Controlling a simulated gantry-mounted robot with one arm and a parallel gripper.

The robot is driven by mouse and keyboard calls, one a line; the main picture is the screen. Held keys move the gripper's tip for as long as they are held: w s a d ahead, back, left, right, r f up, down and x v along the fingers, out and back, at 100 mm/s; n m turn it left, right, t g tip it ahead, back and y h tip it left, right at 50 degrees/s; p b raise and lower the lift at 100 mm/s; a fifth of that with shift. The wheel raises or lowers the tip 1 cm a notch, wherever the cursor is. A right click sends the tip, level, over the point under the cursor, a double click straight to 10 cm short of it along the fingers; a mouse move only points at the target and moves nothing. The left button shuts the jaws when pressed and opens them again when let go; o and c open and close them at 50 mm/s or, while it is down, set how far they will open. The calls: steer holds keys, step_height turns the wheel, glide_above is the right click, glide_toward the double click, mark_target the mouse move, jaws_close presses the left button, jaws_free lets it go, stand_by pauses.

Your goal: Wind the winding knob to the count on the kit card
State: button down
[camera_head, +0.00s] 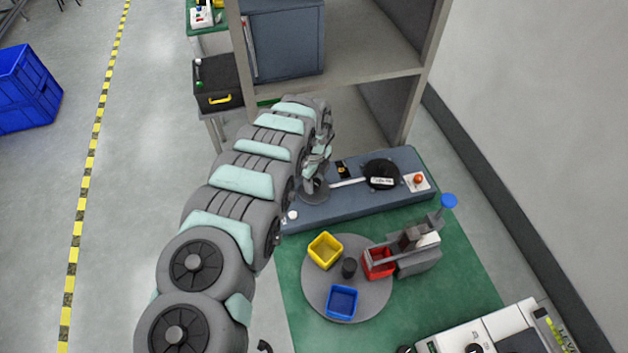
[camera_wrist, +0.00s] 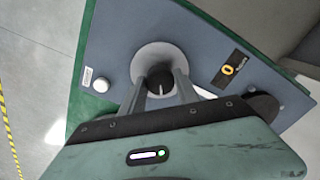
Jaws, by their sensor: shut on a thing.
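The winding knob (camera_wrist: 160,82) is dark with a white pointer line and sits in a pale grey round collar (camera_wrist: 152,58) on a blue-grey panel. My gripper (camera_wrist: 161,88) is shut on the knob, with one finger on each side. In the head view my gripper (camera_head: 317,178) reaches down onto the panel (camera_head: 340,207), and the arm partly hides the knob. A black plate (camera_wrist: 231,71) right of the knob shows a yellow ring-like mark, perhaps a zero; its small lettering is unreadable. I cannot pick out the kit card.
A white button (camera_wrist: 100,84) is left of the knob. A black dial-like part (camera_head: 381,173) and an orange-red button (camera_head: 418,179) are at the panel's right. A turntable (camera_head: 318,296) with yellow (camera_head: 325,250), red (camera_head: 379,263) and blue (camera_head: 342,302) bins stands in front.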

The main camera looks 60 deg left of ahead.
steer(key=shift+n, duration=0.3)
steer(key=shift+w+n, duration=0.1)
steer(key=shift+n, duration=1)
steer(key=n, duration=0.3)
steer(key=shift+n, duration=0.3)
steer(key=n, duration=0.3)
steer(key=shift+n+b, duration=0.3)
steer(key=shift+b, duration=0.05)
steer(key=n, duration=0.3)
steer(key=shift+n, duration=0.3)
steer(key=n+b, duration=0.1)
steer(key=n, duration=0.3)
steer(key=shift+f+n, duration=0.1)
steer(key=shift+n, duration=0.2)
steer(key=n+b, duration=0.1)
steer(key=n, duration=0.1)
steer(key=shift+n+b, duration=0.3)
steer(key=shift+b, duration=0.05)
steer(key=n+b, duration=0.2)
steer(key=n, duration=0.1)
steer(key=shift+n+b, duration=0.55)
steer(key=shift+n, duration=0.35)
